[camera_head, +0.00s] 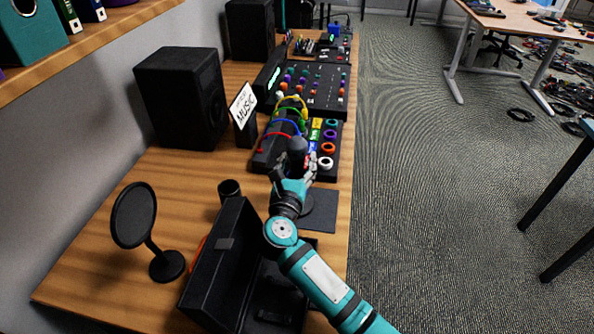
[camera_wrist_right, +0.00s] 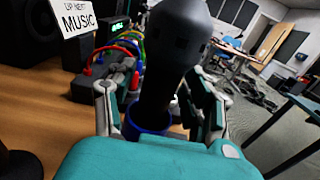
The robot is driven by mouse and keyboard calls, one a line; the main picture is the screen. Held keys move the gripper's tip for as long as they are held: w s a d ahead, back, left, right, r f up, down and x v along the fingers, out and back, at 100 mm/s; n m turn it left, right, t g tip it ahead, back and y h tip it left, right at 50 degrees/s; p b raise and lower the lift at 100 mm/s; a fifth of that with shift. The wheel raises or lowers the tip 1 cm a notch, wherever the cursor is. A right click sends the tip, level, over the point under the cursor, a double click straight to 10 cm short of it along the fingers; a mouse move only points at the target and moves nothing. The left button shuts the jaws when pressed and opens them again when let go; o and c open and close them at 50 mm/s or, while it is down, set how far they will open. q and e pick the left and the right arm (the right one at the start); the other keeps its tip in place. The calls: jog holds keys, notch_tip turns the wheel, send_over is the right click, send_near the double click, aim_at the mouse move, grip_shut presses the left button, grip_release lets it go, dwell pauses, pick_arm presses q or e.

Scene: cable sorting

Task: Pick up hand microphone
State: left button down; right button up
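The hand microphone (camera_head: 297,147) has a dark rounded head and shows just above my right gripper in the head view. In the right wrist view the microphone (camera_wrist_right: 172,45) stands roughly upright, its handle narrowing down to a blue ring (camera_wrist_right: 148,122). My right gripper (camera_head: 295,172) has its fingers spread either side of the handle. In the right wrist view a gap shows between the fingers of the right gripper (camera_wrist_right: 160,100) and the handle. The lower handle is hidden behind my palm. My left gripper is out of view.
An open black case (camera_head: 222,262) stands below my right gripper, beside a round black stand (camera_head: 167,265). A cable holder with coloured cables (camera_head: 325,148), a mixer (camera_head: 310,85), a speaker (camera_head: 180,98) and a "MUSIC" sign (camera_head: 242,104) lie beyond. Open floor is to the right.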

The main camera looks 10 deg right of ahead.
grip_shut()
jog(key=shift+r, duration=0.1)
